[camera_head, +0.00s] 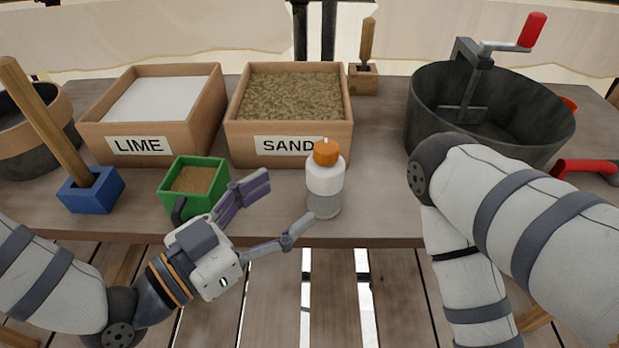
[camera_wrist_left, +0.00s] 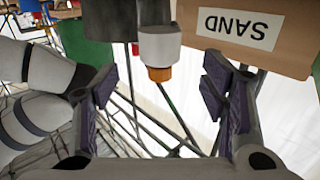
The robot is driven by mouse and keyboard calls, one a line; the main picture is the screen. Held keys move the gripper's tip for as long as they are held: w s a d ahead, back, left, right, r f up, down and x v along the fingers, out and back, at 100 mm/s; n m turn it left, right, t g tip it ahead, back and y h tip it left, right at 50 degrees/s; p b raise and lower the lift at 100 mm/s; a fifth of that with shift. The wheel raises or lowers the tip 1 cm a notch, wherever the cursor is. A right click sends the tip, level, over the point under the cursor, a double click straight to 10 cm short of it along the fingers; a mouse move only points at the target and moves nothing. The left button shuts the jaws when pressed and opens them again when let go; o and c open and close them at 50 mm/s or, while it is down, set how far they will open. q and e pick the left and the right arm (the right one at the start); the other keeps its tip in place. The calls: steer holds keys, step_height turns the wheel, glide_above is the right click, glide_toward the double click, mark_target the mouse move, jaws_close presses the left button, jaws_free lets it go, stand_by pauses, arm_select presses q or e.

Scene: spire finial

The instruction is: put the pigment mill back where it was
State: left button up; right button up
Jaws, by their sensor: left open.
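The pigment mill, which I take to be the white bottle-shaped thing with an orange cap and a clear grey base (camera_head: 325,187), stands upright near the table's front edge, before the sand box. In the left wrist view the mill (camera_wrist_left: 160,45) appears upside down, ahead of the fingers and roughly between them. My left gripper (camera_head: 287,203) is open and empty, just left of the mill, its fingers pointing towards it. The same gripper frames the left wrist view (camera_wrist_left: 160,92). I see no contact with the mill. My right arm shows at right, but its gripper is outside the picture.
A green box of sand-coloured material (camera_head: 194,181) stands close behind my left gripper. The sand box (camera_head: 342,143) and lime box (camera_head: 188,139) stand behind. A blue-based wooden-handled tool (camera_head: 93,190) is at left, a dark cranked tub (camera_head: 430,110) at right.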

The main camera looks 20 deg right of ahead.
arm_select(q)
steer(key=s+a+f+n+g+y, duration=0.35)
steer(key=s+a+f+y, duration=0.2)
steer(key=s+f, duration=0.5)
steer(key=s+a+f+n+g+y, duration=0.35)
steer(key=s+a+f, duration=0.4)
steer(key=f, duration=0.65)
steer(key=s+a+f+n+g+y, duration=0.1)
steer(key=s+a+n+g+y, duration=0.2)
steer(key=s+a, duration=0.55)
steer(key=s+a+f+n+g+y, duration=0.1)
steer(key=s+a+n+g+y, duration=0.3)
steer(key=s, duration=0.8)
steer(key=w+a+r+m+t+p, duration=0.1)
steer(key=w+r+t+p, duration=0.1)
steer(key=w+r+p, duration=0.3)
steer(key=shift+w+r+t, duration=0.25)
steer(key=shift+r+t, duration=0.1)
steer(key=shift+t, duration=0.05)
arm_select(e)
steer(key=w+r+t, duration=0.2)
steer(key=w+r, duration=0.3)
steer(key=shift+w+r, duration=0.25)
steer(key=shift+r, duration=0.15)
